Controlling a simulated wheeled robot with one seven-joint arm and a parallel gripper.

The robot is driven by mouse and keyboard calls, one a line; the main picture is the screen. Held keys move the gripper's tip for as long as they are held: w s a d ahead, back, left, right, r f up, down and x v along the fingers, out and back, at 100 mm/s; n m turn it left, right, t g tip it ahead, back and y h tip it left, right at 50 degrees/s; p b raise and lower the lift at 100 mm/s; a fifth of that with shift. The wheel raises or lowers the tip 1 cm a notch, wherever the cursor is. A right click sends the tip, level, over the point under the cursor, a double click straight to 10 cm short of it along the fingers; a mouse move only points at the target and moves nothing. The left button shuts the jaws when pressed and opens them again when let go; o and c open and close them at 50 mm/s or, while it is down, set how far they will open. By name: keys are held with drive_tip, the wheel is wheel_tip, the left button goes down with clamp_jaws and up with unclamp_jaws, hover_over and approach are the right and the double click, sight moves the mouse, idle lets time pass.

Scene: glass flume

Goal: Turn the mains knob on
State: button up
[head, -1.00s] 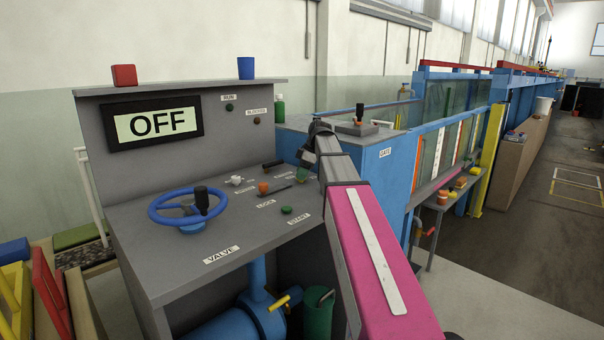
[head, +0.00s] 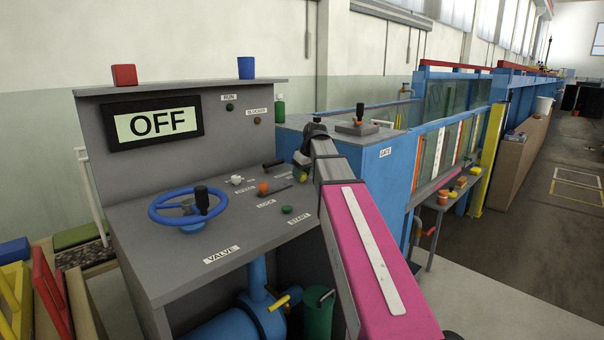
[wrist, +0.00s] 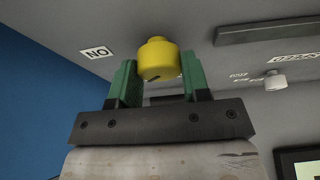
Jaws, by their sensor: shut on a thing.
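A yellow knob (wrist: 157,57) stands between the two green fingers of my gripper (wrist: 158,82) in the wrist view, and the gripper is shut on it. A small dark mark shows on its lower edge. A label beside it (wrist: 97,52) reads "NO" in this view, which is "ON" upside down. In the head view my gripper (head: 301,174) is at the right end of the grey console (head: 235,232), partly hidden by my arm. Only a bit of yellow shows there. The display (head: 153,124) reads "OFF".
A blue valve wheel (head: 187,205), an orange knob (head: 263,188), a green START button (head: 287,210) and a black lever (head: 273,164) are on the console left of my gripper. The blue flume tank (head: 376,190) stands close on the right.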

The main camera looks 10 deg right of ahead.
drive_tip(key=m+h, duration=0.1)
drive_tip(key=m, duration=0.3)
drive_tip(key=shift+a+m+t+h, duration=0.1)
drive_tip(key=shift+m+t+h, duration=0.2)
drive_tip(key=shift+t+h, duration=0.1)
drive_tip(key=m+h, duration=0.1)
drive_tip(key=m, duration=0.3)
drive_tip(key=shift+h, duration=0.3)
drive_tip(key=shift+m, duration=0.3)
drive_tip(key=o, duration=0.9)
drive_tip(key=shift+o, duration=0.2)
drive_tip(key=v, duration=1)
drive_tip(key=shift+r, duration=0.4)
drive_tip(key=shift+s+a, duration=0.1)
